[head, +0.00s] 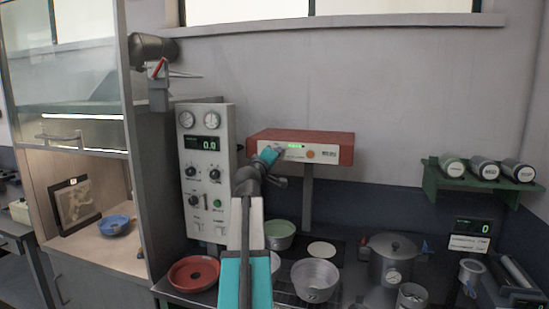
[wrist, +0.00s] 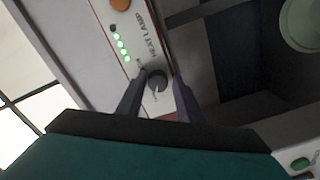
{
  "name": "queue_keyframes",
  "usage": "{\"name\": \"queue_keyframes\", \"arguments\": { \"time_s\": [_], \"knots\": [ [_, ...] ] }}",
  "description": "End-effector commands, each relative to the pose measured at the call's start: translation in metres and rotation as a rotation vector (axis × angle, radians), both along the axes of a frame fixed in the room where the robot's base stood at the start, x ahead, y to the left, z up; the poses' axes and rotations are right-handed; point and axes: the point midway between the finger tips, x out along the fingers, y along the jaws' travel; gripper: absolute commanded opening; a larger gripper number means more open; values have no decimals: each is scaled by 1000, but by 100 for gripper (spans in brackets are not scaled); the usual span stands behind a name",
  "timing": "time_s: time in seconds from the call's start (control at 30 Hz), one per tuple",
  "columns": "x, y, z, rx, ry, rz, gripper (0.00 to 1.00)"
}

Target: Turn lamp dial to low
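The heat lamp (head: 335,139) is a red housing with a white front panel, mounted on a post at the wall. My gripper (wrist: 161,77) is open, with one finger on each side of the dial and a gap on the right; contact cannot be told. In the head view, my gripper (head: 281,150) is at the panel's left end and hides the dial.
A white control panel (head: 207,150) with knobs and gauges stands close left of the lamp. Below are a red pan (head: 194,274), a green-filled pot (head: 279,235), a metal pot (head: 316,280) and a lidded pot (head: 392,262). The wall above the lamp is clear.

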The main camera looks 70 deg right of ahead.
Motion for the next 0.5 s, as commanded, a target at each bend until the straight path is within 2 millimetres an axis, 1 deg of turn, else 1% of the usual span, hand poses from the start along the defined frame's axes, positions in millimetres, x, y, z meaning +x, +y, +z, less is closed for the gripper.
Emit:
{"name": "queue_keyframes", "arguments": {
  "time_s": [0.07,0.33,0.5],
  "knots": [
    [0,0,0,-2,0,1,44],
    [1,0,2,-5,0,3,44],
    [0,4,3,-6,0,3,44]
  ]
}}
